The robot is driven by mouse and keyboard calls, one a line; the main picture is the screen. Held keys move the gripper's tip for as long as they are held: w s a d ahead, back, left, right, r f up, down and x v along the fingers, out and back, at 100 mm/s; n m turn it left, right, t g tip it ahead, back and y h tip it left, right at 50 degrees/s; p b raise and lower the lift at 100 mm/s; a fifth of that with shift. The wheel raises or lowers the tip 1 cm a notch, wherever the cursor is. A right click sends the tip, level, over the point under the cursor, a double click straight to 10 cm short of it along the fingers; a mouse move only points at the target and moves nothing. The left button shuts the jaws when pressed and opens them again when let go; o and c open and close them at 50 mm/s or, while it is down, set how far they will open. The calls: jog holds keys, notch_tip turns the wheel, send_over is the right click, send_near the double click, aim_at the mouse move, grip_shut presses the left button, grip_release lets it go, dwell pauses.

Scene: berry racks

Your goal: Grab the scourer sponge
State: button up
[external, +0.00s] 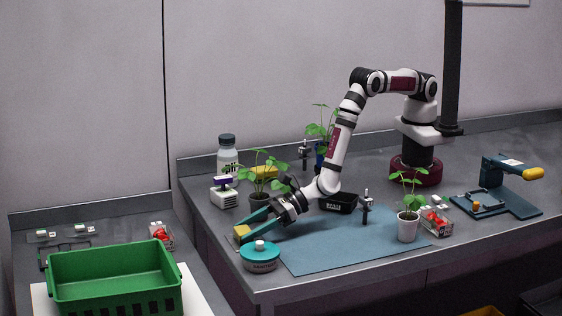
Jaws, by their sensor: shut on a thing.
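The scourer sponge (241,232) is a small yellow block near the left edge of the grey bench. My gripper (247,229) reaches down and left to it, with its teal fingers shut on the sponge. The fingers hide part of the sponge. I cannot tell whether it touches the bench or is slightly raised.
A teal round tin (261,260) stands just in front of my gripper. A potted plant (258,200) and a white device (225,194) stand close behind. Another yellow item (264,172) lies farther back. The blue mat (320,252) has free room. A green crate (115,285) is at lower left.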

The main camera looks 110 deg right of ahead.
aim_at(248, 230)
jog(key=shift+c, duration=1.4)
notch_tip(248, 230, up, 10)
jog(key=shift+r, duration=0.1)
